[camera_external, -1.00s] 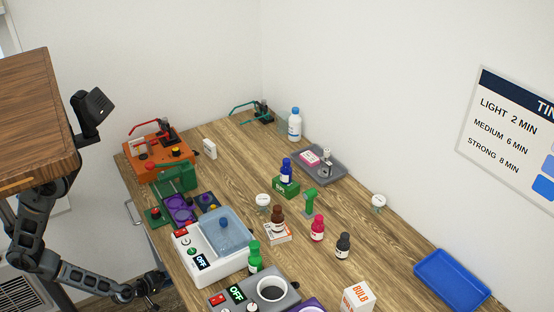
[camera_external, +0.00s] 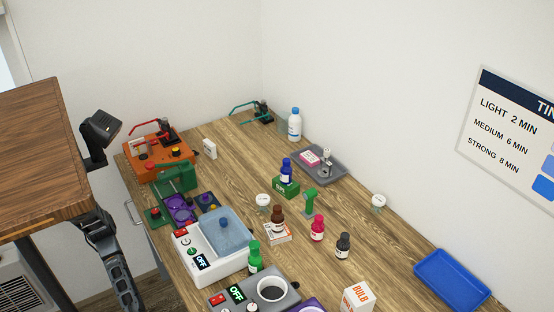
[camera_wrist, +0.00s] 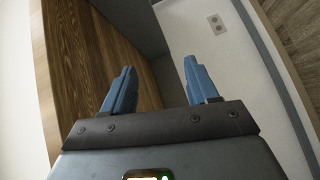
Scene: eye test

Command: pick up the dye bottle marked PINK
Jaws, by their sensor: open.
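A pink bottle (camera_external: 317,229) with a dark pink cap and a pale label stands upright on the wooden table (camera_external: 390,235); the label is too small to read. It is right of a brown bottle (camera_external: 277,217) and left of a dark grey bottle (camera_external: 343,245). My gripper's blue fingers show in the wrist view (camera_wrist: 162,88), spread apart with nothing between them. The wrist view shows a wood surface, a wall and floor, and no bottle. In the external view my arm hangs at the lower left, off the table, and its gripper is out of sight.
A green bottle (camera_external: 255,257) stands beside a white water bath (camera_external: 212,248). A blue bottle (camera_external: 286,171) stands on a green box. A bulb box (camera_external: 357,298) and a blue tray (camera_external: 452,280) lie to the right. A wall socket (camera_wrist: 216,24) shows in the wrist view.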

